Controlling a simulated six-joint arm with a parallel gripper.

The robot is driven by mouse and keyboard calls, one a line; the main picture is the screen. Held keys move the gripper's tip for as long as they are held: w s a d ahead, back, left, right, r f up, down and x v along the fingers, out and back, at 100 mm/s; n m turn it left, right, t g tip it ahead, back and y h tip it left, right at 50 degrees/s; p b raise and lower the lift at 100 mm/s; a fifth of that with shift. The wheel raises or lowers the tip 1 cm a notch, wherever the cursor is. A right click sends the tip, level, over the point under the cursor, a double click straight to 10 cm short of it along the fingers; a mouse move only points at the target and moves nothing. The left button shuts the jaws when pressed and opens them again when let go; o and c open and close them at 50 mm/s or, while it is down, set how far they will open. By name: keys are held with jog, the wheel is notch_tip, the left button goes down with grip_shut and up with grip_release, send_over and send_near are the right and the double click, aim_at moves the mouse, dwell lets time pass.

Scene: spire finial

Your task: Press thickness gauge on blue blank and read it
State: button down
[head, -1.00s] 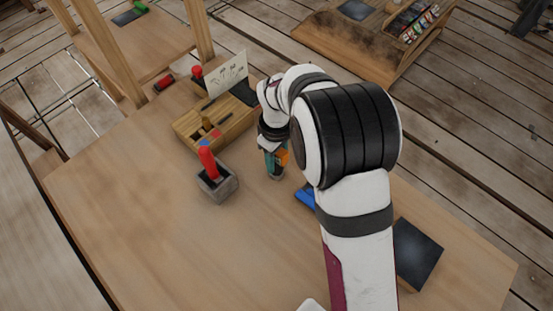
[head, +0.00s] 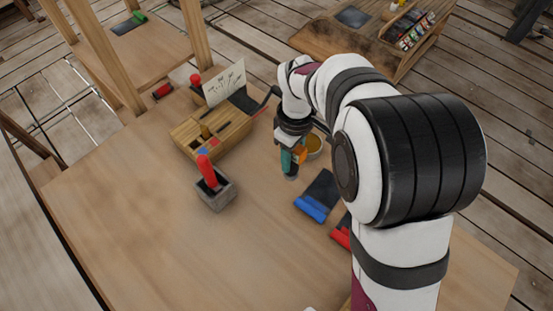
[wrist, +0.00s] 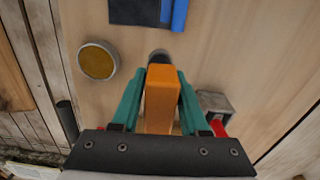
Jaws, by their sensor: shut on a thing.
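My gripper (head: 291,158) has teal fingers and is shut on an orange thing, which I take to be the thickness gauge (wrist: 160,95). A round grey end (wrist: 158,55) shows just past the fingertips. The blue blank (head: 311,208) lies at the near edge of a dark mat on the table, to the right of and nearer than my gripper in the head view. In the wrist view it is at the top edge (wrist: 179,14), partly cut off, apart from the gauge. I cannot make out a reading on the gauge.
A yellow round tin (wrist: 98,60) stands beside my gripper. A grey block (head: 216,193) with a red-handled tool is to the left. A wooden tray (head: 210,130) with a white card is behind it. A red blank (head: 340,238) is partly hidden by my arm. The front left table is clear.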

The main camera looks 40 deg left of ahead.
jog(key=w+d+r, duration=0.3)
jog(key=d+r, duration=0.1)
jog(key=d, duration=0.2)
jog(key=w+d+f, duration=0.2)
jog(key=w+f, duration=0.1)
jog(key=f, duration=0.4)
jog(key=shift+m, duration=0.4)
jog(key=shift+f, duration=0.25)
jog(key=shift+f, duration=1.25)
jog(key=shift+f, duration=0.15)
dwell(0.3)
